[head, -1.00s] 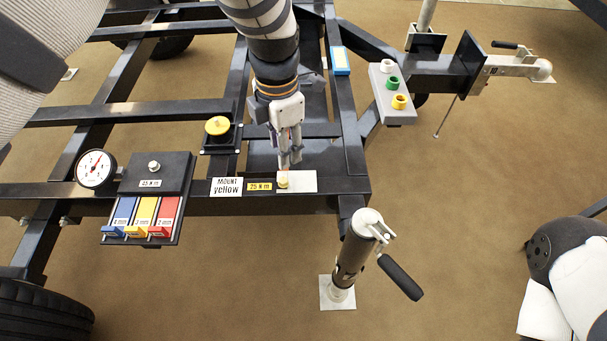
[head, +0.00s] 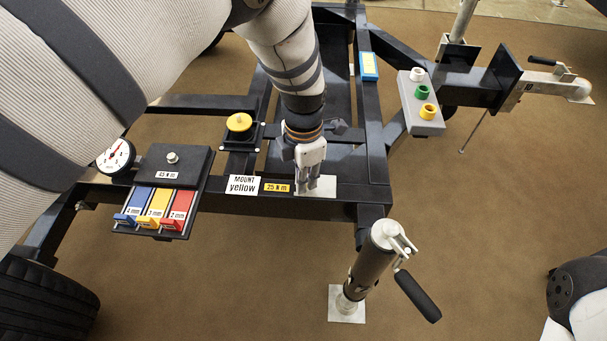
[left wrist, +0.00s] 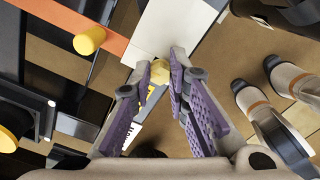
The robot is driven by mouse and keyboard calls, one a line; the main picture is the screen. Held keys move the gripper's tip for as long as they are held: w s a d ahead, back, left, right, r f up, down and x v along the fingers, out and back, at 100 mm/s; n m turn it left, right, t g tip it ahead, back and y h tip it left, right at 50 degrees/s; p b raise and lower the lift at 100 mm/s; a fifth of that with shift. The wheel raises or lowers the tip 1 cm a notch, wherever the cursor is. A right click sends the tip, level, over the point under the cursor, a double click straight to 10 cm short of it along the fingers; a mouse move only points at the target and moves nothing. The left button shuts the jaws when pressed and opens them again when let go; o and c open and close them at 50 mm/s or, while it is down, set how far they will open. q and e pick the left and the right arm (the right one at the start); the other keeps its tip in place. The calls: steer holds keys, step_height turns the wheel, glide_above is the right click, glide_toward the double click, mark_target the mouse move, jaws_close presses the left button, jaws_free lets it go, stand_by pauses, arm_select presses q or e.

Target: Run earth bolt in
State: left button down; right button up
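The yellow earth bolt (left wrist: 160,72) shows in the left wrist view at the edge of a white plate (left wrist: 172,32), between my left fingertips. My left gripper (left wrist: 161,73) is nearly closed, and its fingertips appear to touch both sides of the bolt. In the head view my left gripper (head: 316,190) points down at the white plate (head: 328,182) on the front beam and hides the bolt. The "MOUNT yellow" sign (head: 243,185) and the yellow "25 N m" label (head: 277,187) are just left of it. My right gripper is in neither view.
A grey block (head: 420,122) holds white, green and yellow rings at right. A black panel (head: 194,160) with blue, yellow and red slots, a dial (head: 116,155) and a yellow-topped knob (head: 239,121) lie left. The jack (head: 372,262) stands in front. Another yellow cylinder (left wrist: 90,40) sits on an orange strip.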

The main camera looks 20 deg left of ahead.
arm_select(q)
steer(key=shift+m, duration=0.3)
